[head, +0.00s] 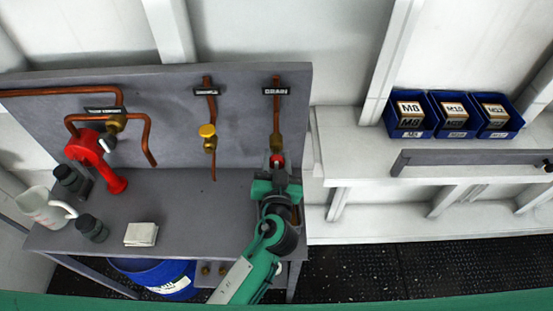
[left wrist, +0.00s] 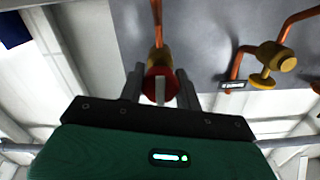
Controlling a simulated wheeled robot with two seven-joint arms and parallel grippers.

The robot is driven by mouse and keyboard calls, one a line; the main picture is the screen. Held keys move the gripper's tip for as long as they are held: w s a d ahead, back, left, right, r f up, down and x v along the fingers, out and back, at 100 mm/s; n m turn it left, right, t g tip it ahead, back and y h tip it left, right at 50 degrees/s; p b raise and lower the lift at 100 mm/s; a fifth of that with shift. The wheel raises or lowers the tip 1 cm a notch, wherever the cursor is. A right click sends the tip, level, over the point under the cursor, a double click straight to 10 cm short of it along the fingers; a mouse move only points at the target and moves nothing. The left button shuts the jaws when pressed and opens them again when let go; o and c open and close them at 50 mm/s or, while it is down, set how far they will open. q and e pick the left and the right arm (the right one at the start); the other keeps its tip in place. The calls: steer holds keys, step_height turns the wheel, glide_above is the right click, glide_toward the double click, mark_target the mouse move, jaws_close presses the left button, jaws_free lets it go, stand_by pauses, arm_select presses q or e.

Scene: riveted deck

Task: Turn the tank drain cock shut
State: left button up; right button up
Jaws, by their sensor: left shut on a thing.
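The drain cock (head: 277,159) has a red handle on a brass body. It sits at the lower end of a copper pipe under the DRAIN label (head: 276,91) on the grey back panel. My left gripper (head: 277,171) is at the cock, below the label. In the left wrist view, the red handle (left wrist: 152,87) with a pale bar across its face lies between the two grey fingers, and the gripper (left wrist: 161,92) is shut on it. The fingers partly hide the handle's sides. My right gripper is not in view.
A yellow-handled valve (head: 208,132) hangs left of the drain. A red curved fitting (head: 92,152), a white jug (head: 43,207), dark cylinders (head: 91,229) and a pale pad (head: 141,234) are on the bench (head: 185,200). Blue bins (head: 455,132) stand on the right shelf.

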arm_select(q)
steer(key=m, duration=0.2)
steer(key=shift+m+b, duration=0.3)
steer(key=shift+m, duration=0.9)
steer(key=m, duration=0.4)
steer(key=m+p, duration=0.2)
steer(key=m, duration=0.3)
steer(key=shift+d+m, duration=0.1)
steer(key=shift+m, duration=0.3)
steer(key=shift+f+m+p, duration=0.1)
steer(key=shift+m+p, duration=0.65)
steer(key=shift+m, duration=0.85)
steer(key=o, duration=1)
